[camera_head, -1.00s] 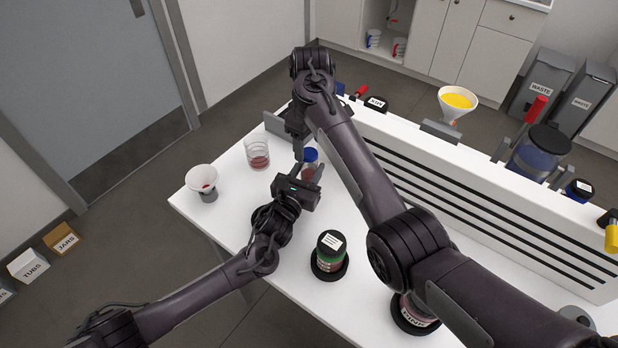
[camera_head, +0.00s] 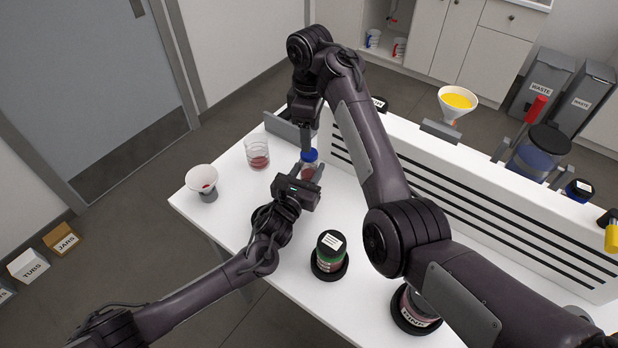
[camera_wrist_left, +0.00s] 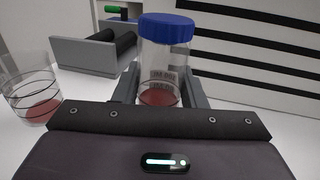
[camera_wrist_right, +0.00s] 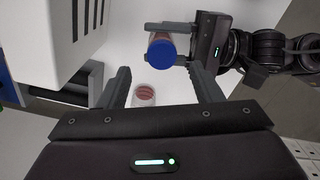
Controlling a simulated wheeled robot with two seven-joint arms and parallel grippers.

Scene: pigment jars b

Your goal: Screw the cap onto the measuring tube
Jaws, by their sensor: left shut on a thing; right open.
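The measuring tube (camera_wrist_left: 160,68) is clear, upright, with red contents at the bottom. The blue cap (camera_wrist_left: 166,28) sits on its mouth; how tightly it is screwed cannot be told. My left gripper (camera_head: 309,174) is shut around the tube's body, below the cap. In the head view the cap (camera_head: 309,156) shows just beneath my right gripper (camera_head: 305,142). In the right wrist view my right gripper (camera_wrist_right: 162,78) is open and empty. There the cap (camera_wrist_right: 162,54) appears from above, beyond the fingertips, and apart from the fingers.
A beaker with red liquid (camera_head: 257,153) stands left of the tube, and a white funnel (camera_head: 202,178) farther left. A green-and-red jar (camera_head: 330,252) and a pink-labelled jar (camera_head: 415,312) stand nearer. A white slotted panel (camera_head: 450,200) runs behind on the right.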

